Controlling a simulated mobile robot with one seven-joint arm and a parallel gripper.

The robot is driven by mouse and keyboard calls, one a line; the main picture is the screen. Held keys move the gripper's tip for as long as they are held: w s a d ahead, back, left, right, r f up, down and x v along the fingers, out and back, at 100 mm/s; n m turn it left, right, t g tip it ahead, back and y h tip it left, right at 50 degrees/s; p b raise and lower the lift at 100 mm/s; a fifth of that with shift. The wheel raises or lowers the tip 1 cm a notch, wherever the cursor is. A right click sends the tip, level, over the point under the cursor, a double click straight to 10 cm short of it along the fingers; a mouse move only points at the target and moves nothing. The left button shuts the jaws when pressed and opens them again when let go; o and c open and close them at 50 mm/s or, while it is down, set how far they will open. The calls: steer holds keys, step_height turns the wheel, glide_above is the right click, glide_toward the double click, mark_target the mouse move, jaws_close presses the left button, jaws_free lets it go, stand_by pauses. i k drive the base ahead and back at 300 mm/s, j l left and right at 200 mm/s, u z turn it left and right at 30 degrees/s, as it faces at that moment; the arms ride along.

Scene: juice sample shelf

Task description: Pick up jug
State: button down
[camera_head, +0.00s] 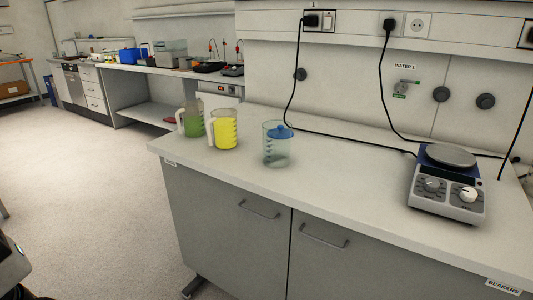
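Two jugs stand upright near the left end of the white bench top. One jug (192,119) holds green liquid and has a pale handle on its left. Just right of it, a jug (224,131) holds yellow liquid and also has a pale handle on its left. Further right stands a clear vessel (277,146) with graduation marks and something blue inside or behind it; I cannot tell which. My gripper is not clearly in view.
The bench top (345,180) is clear between the clear vessel and a hotplate stirrer (449,183) at the right. Black cables hang from wall sockets behind it. Below are cabinets (235,225). A second bench (160,71) stands further back. Open floor (80,180) lies left.

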mark_target(224, 121)
steer(key=i+j+z, duration=0.6)
steer(key=j+z, duration=0.25)
